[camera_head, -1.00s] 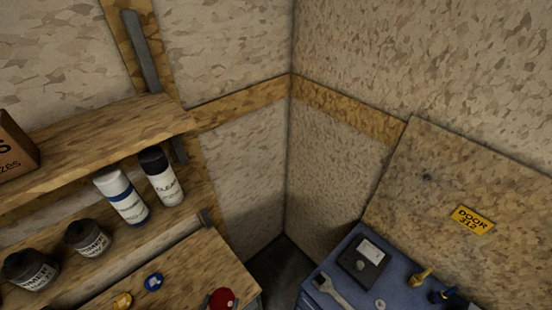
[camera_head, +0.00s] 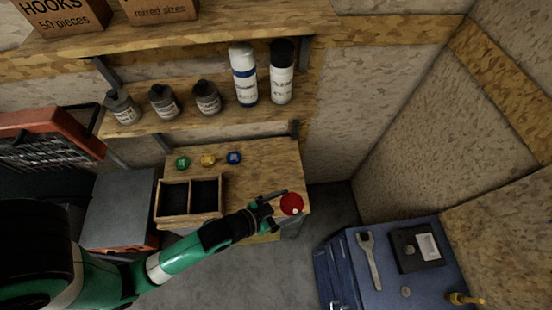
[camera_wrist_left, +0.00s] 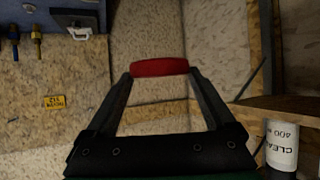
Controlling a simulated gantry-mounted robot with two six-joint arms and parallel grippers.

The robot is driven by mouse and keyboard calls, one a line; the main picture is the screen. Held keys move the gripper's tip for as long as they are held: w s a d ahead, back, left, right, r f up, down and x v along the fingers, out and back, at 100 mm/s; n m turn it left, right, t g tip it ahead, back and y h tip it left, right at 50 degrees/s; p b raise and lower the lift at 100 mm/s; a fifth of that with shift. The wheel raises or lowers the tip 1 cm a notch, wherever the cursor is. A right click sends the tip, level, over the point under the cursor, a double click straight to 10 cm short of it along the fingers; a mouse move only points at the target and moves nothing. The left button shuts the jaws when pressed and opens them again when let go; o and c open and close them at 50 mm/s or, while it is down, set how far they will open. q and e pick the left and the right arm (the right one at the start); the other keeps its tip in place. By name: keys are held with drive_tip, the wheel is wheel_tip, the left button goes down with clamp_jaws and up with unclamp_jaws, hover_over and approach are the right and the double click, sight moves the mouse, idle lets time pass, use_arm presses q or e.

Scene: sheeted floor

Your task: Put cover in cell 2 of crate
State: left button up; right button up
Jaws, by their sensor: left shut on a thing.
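The cover seems to be the red round piece (camera_head: 291,205) at the right end of the wooden bench. My left gripper (camera_head: 281,203) is shut on it; the wrist view shows the red piece (camera_wrist_left: 160,67) between the fingertips. I cannot tell how high it is above the bench. The crate (camera_head: 190,216) is a wooden box with two dark, empty-looking cells side by side, to the left of the gripper on the bench. No cell numbers are readable. My right gripper does not show.
Green (camera_head: 182,163), yellow (camera_head: 208,160) and blue (camera_head: 234,158) round pieces lie behind the crate. Bottles and jars stand on the shelf (camera_head: 190,120) above. A blue cabinet (camera_head: 345,255) with a wrench stands at right. Bare bench lies between crate and red piece.

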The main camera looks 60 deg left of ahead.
use_arm(q)
drive_tip(key=shift+s+a+f+n+y, duration=0.15)
drive_tip(key=shift+a+f+n+y, duration=0.15)
drive_tip(key=shift+n+y, duration=0.35)
drive_tip(key=s+a+f+n+g+y+b, duration=0.3)
drive_tip(key=s+a+f+n+y+b, duration=0.35)
drive_tip(key=a+f, duration=0.3)
drive_tip(key=s+d+f+b, duration=0.1)
drive_tip(key=s+f+b, duration=0.1)
drive_tip(key=f+b, duration=0.2)
drive_tip(key=s+d+f+m+t+h+b, duration=0.1)
drive_tip(key=f+b, duration=0.4)
drive_tip(key=shift+s+d+f, duration=0.25)
drive_tip(key=shift+s+f, duration=0.1)
